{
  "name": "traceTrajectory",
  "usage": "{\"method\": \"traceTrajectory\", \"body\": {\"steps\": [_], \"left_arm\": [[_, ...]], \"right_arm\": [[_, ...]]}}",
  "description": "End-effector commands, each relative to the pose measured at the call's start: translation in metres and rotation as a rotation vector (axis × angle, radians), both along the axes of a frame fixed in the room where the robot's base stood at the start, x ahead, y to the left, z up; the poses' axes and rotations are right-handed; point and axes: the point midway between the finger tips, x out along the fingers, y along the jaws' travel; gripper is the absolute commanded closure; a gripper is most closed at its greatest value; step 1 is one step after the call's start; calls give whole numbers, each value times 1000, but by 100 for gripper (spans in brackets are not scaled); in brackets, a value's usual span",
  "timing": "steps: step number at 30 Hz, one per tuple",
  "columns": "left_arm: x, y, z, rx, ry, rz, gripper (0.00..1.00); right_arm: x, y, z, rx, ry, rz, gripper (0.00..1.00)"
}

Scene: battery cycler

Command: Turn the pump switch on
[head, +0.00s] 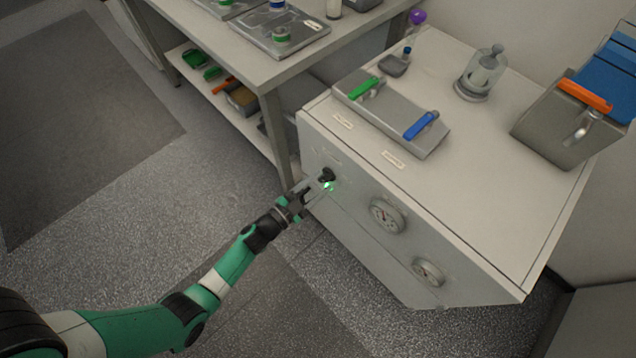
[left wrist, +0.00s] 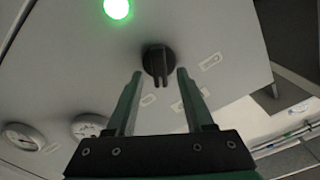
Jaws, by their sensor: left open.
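The pump switch is a black rotary knob (head: 327,174) on the front face of the white cabinet (head: 450,262). A lit green lamp (head: 328,186) is just below it in the head view. In the left wrist view the knob (left wrist: 158,62) has its bar pointing down the picture, and the lamp (left wrist: 117,8) glows at upper left. My left gripper (head: 316,186) is open in front of the knob. In the left wrist view its fingertips (left wrist: 159,76) lie on either side of the bar. I cannot tell whether they touch it. My right gripper is not in view.
Two round gauges (head: 387,215) (head: 428,271) are on the same cabinet face, right of the knob. A grey block with green and blue handles (head: 395,115) and a glass vessel (head: 482,72) stand on top. A bench (head: 262,72) is at the back left. The floor at left is clear.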

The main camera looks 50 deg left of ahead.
Motion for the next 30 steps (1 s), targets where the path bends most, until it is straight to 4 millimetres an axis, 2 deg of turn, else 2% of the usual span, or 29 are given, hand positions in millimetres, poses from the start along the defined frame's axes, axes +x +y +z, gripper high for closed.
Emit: {"method": "traceTrajectory", "body": {"steps": [5,8,15,21,30], "left_arm": [[-5,0,1,-1,1,1,48],[-20,0,2,-2,3,2,48],[-77,0,4,-1,5,5,48],[-110,0,2,-1,2,5,48],[-116,-2,0,0,0,0,48]], "right_arm": [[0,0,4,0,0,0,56],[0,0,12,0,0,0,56],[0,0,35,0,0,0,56],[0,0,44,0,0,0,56],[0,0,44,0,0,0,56]]}}
